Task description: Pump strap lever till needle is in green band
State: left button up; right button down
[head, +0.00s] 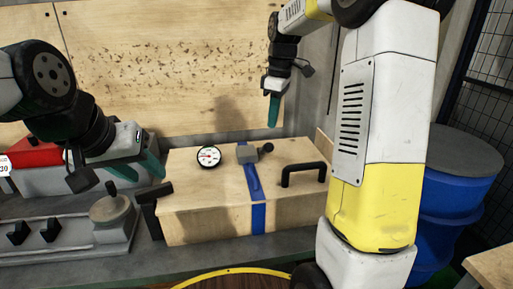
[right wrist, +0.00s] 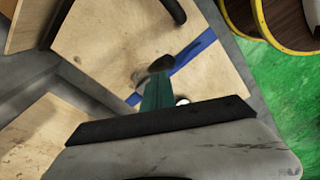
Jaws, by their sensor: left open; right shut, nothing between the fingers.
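A wooden crate (head: 190,185) sits on the grey bench with a blue strap (head: 258,215) over its top and front. A strap lever with a dark knob (head: 267,148) stands at the strap's buckle (head: 247,155). Left of it is a round white gauge (head: 208,156) with a red mark; the needle's position is too small to read. My right gripper (head: 273,112) is shut and empty, pointing down above and behind the crate. In the right wrist view its teal fingers (right wrist: 157,92) overlap the view of the lever knob (right wrist: 162,63). My left gripper (head: 138,168) is open, left of the crate.
A black handle (head: 305,172) rises from the crate's right side. A control box with black knobs (head: 50,230) stands at the left, with a red box (head: 30,153) behind. Blue barrels (head: 455,185) stand at the right. A plywood board (head: 160,60) backs the bench.

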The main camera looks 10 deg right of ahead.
aim_at(270, 148)
jog(key=shift+f, duration=0.15)
jog(key=shift+w+a+f, duration=0.1)
jog(key=shift+a+f, duration=0.05)
jog(key=shift+f, duration=1.55)
jog(key=shift+a+f, duration=0.15)
jog(key=shift+f, duration=1.55)
jog(key=shift+f, duration=1.7)
jog(key=d, duration=0.1)
jog(key=s+d, duration=0.1)
jog(key=r, duration=0.1)
jog(key=shift+s+d, duration=0.25)
jog(key=shift+d, duration=0.15)
jog(key=shift+r, duration=0.15)
